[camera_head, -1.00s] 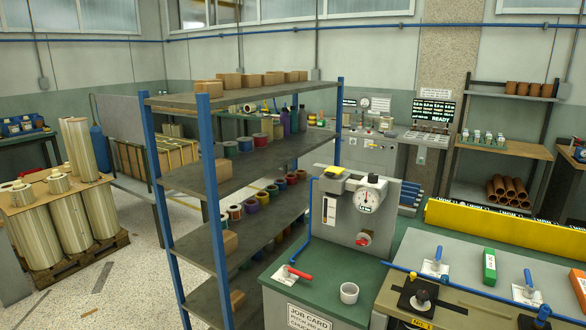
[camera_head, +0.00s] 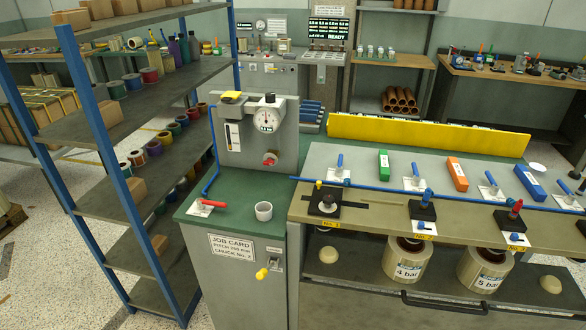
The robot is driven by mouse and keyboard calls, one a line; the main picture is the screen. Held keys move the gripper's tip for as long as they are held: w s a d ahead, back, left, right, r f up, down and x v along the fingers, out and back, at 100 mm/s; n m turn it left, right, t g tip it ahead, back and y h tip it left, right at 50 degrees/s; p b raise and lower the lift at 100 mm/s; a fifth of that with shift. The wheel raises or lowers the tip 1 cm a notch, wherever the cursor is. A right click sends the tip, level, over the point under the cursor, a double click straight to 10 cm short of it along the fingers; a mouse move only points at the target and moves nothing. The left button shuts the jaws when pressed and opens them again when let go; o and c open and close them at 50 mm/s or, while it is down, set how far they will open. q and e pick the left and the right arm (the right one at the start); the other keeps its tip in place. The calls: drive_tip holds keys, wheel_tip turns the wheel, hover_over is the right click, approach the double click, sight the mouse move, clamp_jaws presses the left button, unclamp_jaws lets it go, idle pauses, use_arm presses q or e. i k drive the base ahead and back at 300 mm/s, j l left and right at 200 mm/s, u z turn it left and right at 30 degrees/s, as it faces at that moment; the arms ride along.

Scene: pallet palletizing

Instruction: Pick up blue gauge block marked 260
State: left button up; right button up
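A blue block (camera_head: 529,182) with a pale label on it lies at the right end of a row of blocks on the grey bench top (camera_head: 350,153). Its marking is too small to read. A green block (camera_head: 383,166) and an orange block (camera_head: 457,174) lie to its left in the same row. Neither of my grippers shows in this view.
A long yellow bar (camera_head: 430,138) stands behind the blocks. A blue pipe (camera_head: 390,187) and small handled fixtures run along the front. A gauge station (camera_head: 262,140) and a white cup (camera_head: 264,211) stand left. A tall blue-post shelf (camera_head: 93,100) is further left.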

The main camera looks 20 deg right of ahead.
sight(530, 184)
drive_tip(key=z, duration=2.05)
drive_tip(key=i+l+u, duration=0.1)
drive_tip(key=u, duration=0.35)
drive_tip(key=l+u, duration=0.15)
drive_tip(key=u, duration=0.3)
drive_tip(key=i+l+u, duration=0.1)
drive_tip(key=u, duration=0.35)
